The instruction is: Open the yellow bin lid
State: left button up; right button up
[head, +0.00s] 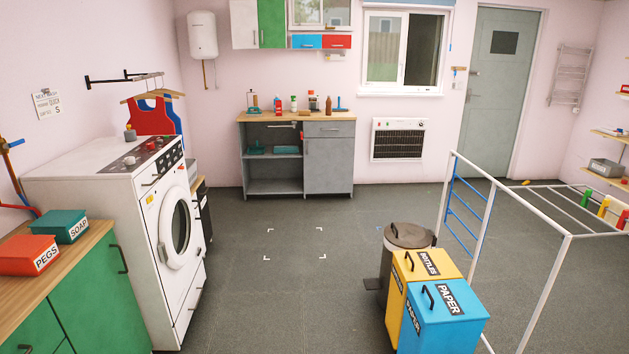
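The yellow bin (398,290) stands on the floor at the lower right of the head view. Its lid (431,265) lies flat on top and looks closed. The lid bears a dark label reading BOTTLES and a black handle (409,260) near its left side. The blue bin in front hides the lower right part of the yellow bin. Neither my left nor my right gripper is in view.
A blue PAPER bin (440,332) stands right in front of the yellow bin. A dark grey pedal bin (410,236) stands just behind it. A white drying rack (483,226) is to the right. Open floor (290,290) lies left, up to the washing machine (136,225).

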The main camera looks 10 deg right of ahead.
aim_at(417, 265)
jog(key=i+z, duration=0.2)
jog(key=i, duration=0.25)
jog(key=i+j+z, duration=0.25)
jog(key=i, duration=0.2)
jog(key=i+j+z, duration=0.2)
jog(key=i, duration=0.25)
jog(key=i+j+z, duration=0.2)
jog(key=i, duration=0.25)
jog(key=i+j+z, duration=0.8)
jog(key=j+z, duration=0.3)
jog(key=i+j+z, duration=0.25)
jog(key=j, duration=0.2)
jog(key=j+z, duration=0.3)
jog(key=j, duration=0.1)
